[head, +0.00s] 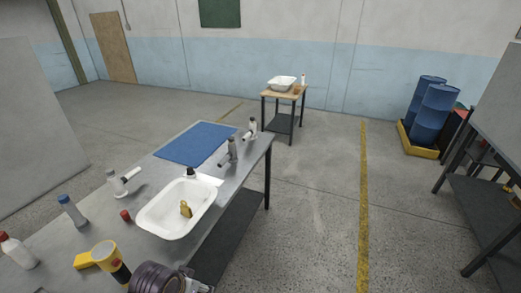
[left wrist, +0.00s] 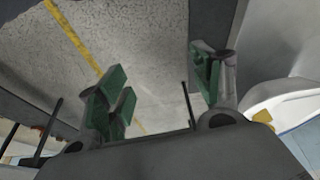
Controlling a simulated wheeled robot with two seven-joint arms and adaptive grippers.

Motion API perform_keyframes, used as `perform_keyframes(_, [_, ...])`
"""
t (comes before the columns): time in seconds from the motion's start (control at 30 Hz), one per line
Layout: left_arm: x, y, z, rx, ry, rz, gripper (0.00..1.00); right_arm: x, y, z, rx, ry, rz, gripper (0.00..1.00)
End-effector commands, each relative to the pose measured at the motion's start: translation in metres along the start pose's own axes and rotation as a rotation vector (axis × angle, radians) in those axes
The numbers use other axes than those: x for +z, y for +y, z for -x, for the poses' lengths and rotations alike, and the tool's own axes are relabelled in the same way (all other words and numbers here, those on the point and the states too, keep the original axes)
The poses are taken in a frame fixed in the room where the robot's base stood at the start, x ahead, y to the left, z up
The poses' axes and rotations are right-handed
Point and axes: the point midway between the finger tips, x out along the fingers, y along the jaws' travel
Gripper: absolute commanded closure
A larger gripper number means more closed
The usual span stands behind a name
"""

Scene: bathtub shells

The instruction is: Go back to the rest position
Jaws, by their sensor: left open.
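My left gripper (left wrist: 162,92) shows in the left wrist view with its green-padded fingers spread apart and nothing between them. Concrete floor with a yellow line shows behind the fingers. In the head view, a dark part of my left arm shows at the bottom edge, near the front edge of the metal table (head: 225,200). A white tub shell (head: 150,221) stands on this table, with a yellow-brown object (head: 186,209) inside it. The shell also shows at the right of the left wrist view (left wrist: 285,95), apart from the fingers. My right gripper is not in view.
The table also holds a blue mat (head: 195,144), several bottles and tools, and a yellow block (head: 84,261). A small wooden table (head: 284,93) with another white tub (head: 281,83) stands behind. Blue barrels (head: 433,112) and a dark table are at right. Open floor lies between.

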Motion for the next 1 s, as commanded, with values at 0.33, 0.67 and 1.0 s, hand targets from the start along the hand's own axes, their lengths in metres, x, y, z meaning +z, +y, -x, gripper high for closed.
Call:
perform_keyframes(0.33, [0.024,-0.013,0.008,-0.049,-0.011,0.060,0.35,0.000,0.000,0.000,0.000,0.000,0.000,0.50])
perform_keyframes(0.67, [0.039,-0.022,0.008,-0.083,-0.024,0.090,0.35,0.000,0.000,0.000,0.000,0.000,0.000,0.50])
perform_keyframes(1.0, [0.042,-0.024,-0.027,-0.080,-0.035,0.089,0.35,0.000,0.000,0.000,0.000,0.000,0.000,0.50])
